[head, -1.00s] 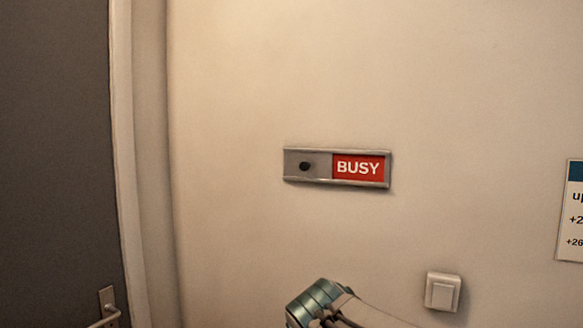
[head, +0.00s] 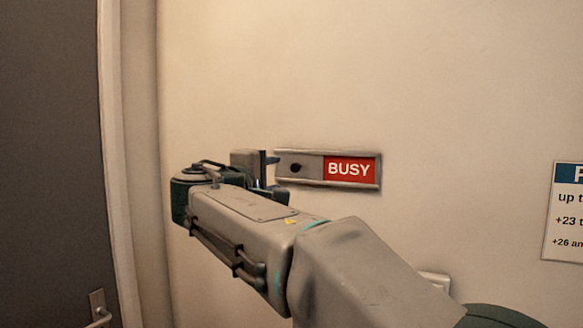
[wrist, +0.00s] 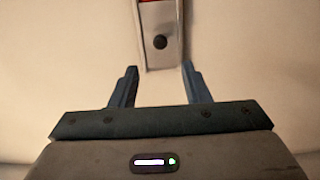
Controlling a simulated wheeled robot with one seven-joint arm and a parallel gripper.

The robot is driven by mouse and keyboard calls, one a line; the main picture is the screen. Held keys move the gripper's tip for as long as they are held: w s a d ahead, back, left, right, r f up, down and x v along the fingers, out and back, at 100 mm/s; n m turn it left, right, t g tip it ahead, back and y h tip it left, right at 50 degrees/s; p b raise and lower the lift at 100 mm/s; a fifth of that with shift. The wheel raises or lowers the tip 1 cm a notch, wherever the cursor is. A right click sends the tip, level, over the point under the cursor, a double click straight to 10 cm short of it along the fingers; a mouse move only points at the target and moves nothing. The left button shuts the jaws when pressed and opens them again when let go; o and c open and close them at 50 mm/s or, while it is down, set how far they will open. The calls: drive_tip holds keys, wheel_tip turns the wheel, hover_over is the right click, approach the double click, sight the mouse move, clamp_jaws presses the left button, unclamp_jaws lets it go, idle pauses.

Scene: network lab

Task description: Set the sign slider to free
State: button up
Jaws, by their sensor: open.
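The sign (head: 349,184) is on the wall, with a grey slider plate (head: 311,169) at its left and the red BUSY field (head: 349,169) showing at its right. A dark round knob (head: 295,168) sits on the slider plate; it also shows in the wrist view (wrist: 160,42). My gripper (head: 272,174) is at the sign's left end in the head view. In the wrist view my gripper (wrist: 159,82) is open and empty, with its two fingers apart on either side of the sign's line. The knob lies ahead of the fingertips, not between them.
A grey door (head: 50,150) with a handle (head: 99,312) is at the left, beside a pale frame (head: 118,150). A light switch (head: 437,281) is partly hidden behind my arm. A notice (head: 566,215) hangs at the right. The wall around the sign is clear.

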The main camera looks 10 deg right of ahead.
sight(294, 168)
drive_tip(key=p+x, duration=0.2)
drive_tip(key=x, duration=0.8)
drive_tip(key=shift+w+d+p, duration=0.15)
drive_tip(key=shift+w+p, duration=0.15)
clamp_jaws()
